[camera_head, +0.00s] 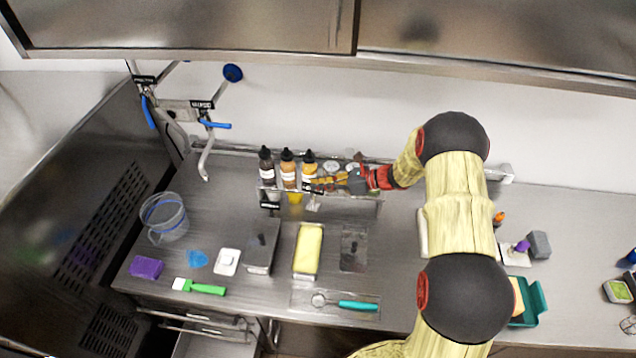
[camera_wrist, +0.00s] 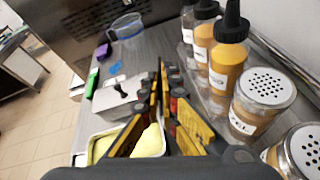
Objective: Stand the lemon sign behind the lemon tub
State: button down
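The lemon tub (camera_head: 308,250) is an open metal tub of pale yellow ice cream in the middle of the counter; it also shows at the lower left of the wrist view (camera_wrist: 150,141). My gripper (camera_head: 318,186) is above and behind the tub's back end, in front of the bottles. Its fingers are close together (camera_wrist: 162,85) around a thin dark piece seen edge-on. In the head view a small black sign (camera_head: 313,188) with a pale foot shows at the fingertips; I take it as the lemon sign, but its lettering is too small to read.
A lidded metal tub (camera_head: 259,254) stands left of the lemon tub, with another small black sign (camera_head: 269,205) behind it. Another dark container (camera_head: 354,248) is at the right. Bottles (camera_head: 287,169) and shakers line a rack behind. A scoop (camera_head: 345,304) lies in front.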

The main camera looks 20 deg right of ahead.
jog(key=shift+f+b, duration=3.35)
jog(key=shift+f, duration=2.4)
jog(key=c, duration=2)
grip_release()
jog(key=o, duration=0.3)
jog(key=o, duration=0.3)
jog(key=shift+r, duration=0.15)
jog(key=shift+r+p, duration=2.6)
jog(key=shift+r, duration=1.8)
